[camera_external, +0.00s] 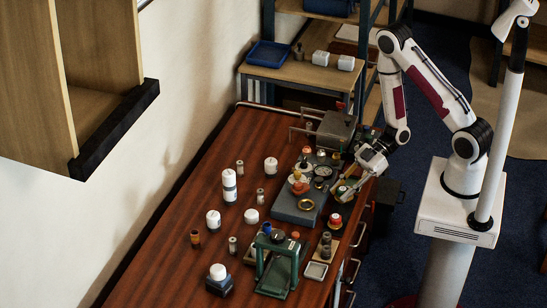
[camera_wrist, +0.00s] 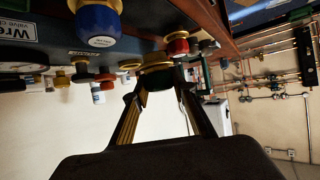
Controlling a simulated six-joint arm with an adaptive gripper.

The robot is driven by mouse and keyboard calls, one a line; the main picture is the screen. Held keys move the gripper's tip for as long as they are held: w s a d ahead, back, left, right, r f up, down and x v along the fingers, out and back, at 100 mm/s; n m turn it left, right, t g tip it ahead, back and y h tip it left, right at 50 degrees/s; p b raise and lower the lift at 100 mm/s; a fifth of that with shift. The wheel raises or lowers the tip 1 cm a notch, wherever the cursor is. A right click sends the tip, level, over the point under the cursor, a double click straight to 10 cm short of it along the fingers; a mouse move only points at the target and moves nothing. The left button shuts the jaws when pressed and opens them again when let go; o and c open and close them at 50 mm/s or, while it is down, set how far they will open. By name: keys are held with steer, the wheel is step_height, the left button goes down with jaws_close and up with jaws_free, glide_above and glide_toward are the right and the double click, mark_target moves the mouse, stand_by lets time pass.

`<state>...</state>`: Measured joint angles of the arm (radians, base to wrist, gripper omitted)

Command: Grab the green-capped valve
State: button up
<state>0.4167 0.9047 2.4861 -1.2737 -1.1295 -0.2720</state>
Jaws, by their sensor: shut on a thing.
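In the camera_wrist view, which is upside down, my gripper (camera_wrist: 158,88) is closed around a valve with a dark, greenish cap (camera_wrist: 158,78). A brass-coloured part (camera_wrist: 155,59) shows just beyond the cap. The cap's colour is hard to tell in the shadow. In the camera_external view my gripper (camera_external: 346,188) is low over the right edge of the bench, beside a grey block (camera_external: 292,207). The held valve is mostly hidden by the fingers there, and I cannot tell whether it still touches the surface beneath.
A red-capped valve (camera_external: 335,219) stands close to my gripper; it also shows in the camera_wrist view (camera_wrist: 178,44). A blue-capped valve (camera_wrist: 98,22) is nearby. A green fixture (camera_external: 278,266) and white containers (camera_external: 229,186) stand on the wooden bench (camera_external: 160,254). Its left front is clear.

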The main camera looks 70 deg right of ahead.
mark_target(343, 189)
steer(key=shift+r, duration=2.15)
steer(key=shift+r, duration=0.15)
